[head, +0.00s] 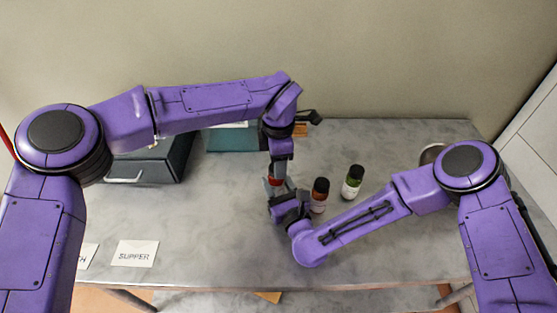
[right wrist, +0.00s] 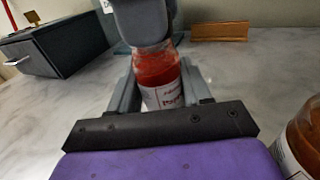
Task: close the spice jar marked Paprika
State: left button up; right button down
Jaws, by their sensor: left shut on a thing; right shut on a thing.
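A glass spice jar with red contents (right wrist: 157,68) stands upright between the fingers of my right gripper (right wrist: 160,95), which is shut on it. Its white label (right wrist: 162,95) is only partly readable and starts with a P. The jar shows as a small red patch in the head view (head: 275,181). My left gripper (right wrist: 142,22) comes down from above and is shut around the jar's top; it also shows in the head view (head: 279,165). The lid is hidden inside the left gripper, so I cannot tell how it sits. My right gripper in the head view (head: 275,192) is low beside the jar.
A black-lidded jar with reddish-brown contents (head: 320,195) and a green one (head: 352,182) stand close on the right. A dark drawer box (head: 150,163) is at the left, a metal bowl (head: 432,153) at the right. A SUPPER card (head: 135,253) lies at the front left.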

pick_arm(q)
jog(key=m, duration=0.6)
jog(key=shift+s+m, duration=0.2)
jog(key=shift+m, duration=0.2)
jog(key=m, duration=0.6)
jog(key=shift+s+a, duration=0.1)
jog(key=shift+a, duration=0.05)
jog(key=m, duration=0.5)
jog(key=shift+a+m, duration=0.15)
jog(key=shift+m, duration=0.15)
jog(key=m, duration=0.4)
jog(key=shift+a, duration=0.1)
jog(key=o, duration=1)
